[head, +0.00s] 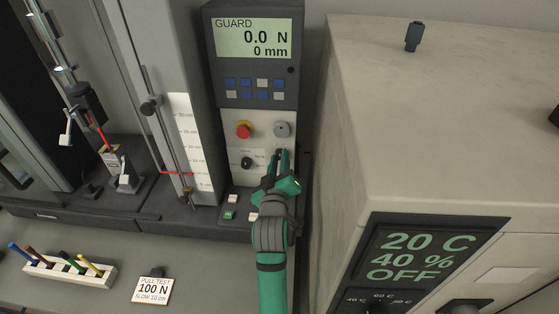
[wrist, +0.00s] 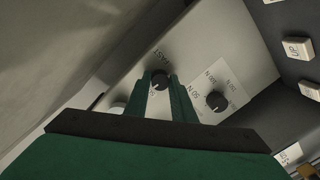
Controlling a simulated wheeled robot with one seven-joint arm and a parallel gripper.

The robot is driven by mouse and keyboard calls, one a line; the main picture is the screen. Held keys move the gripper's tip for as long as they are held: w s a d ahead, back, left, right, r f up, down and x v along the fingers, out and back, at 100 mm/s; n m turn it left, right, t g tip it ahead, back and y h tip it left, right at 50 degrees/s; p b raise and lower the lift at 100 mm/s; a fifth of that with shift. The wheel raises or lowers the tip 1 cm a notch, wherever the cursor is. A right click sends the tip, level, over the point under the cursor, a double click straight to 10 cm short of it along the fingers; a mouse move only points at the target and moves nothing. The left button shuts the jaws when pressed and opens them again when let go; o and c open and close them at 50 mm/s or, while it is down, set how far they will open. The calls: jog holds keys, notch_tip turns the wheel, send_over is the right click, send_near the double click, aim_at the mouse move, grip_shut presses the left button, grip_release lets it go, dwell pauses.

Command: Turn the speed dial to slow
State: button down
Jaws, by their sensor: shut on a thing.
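The speed dial (wrist: 160,79) is a small round black knob on the pale control panel. In the wrist view the word FAST stands on the panel beyond it, and a partly hidden label lies close to its near side. My gripper (wrist: 160,92) has its two green fingers on either side of this dial, shut on it. I cannot clearly tell where its pointer stands. In the head view my gripper (head: 282,156) is at the lower right of the panel, and its fingers and hand cover the dial.
A second black dial (head: 246,162) with force marks sits just left; it also shows in the wrist view (wrist: 217,100). A red stop button (head: 243,130) and a grey knob (head: 282,129) are above. The display (head: 253,39) reads 0.0 N. A large cabinet (head: 440,120) stands close on the right.

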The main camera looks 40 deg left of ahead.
jog(key=shift+n, duration=0.6)
jog(key=c, duration=1.5)
grip_release()
jog(key=v, duration=1)
jog(key=shift+s+d, duration=0.1)
jog(key=shift+s, duration=0.35)
jog(key=shift+w, duration=0.1)
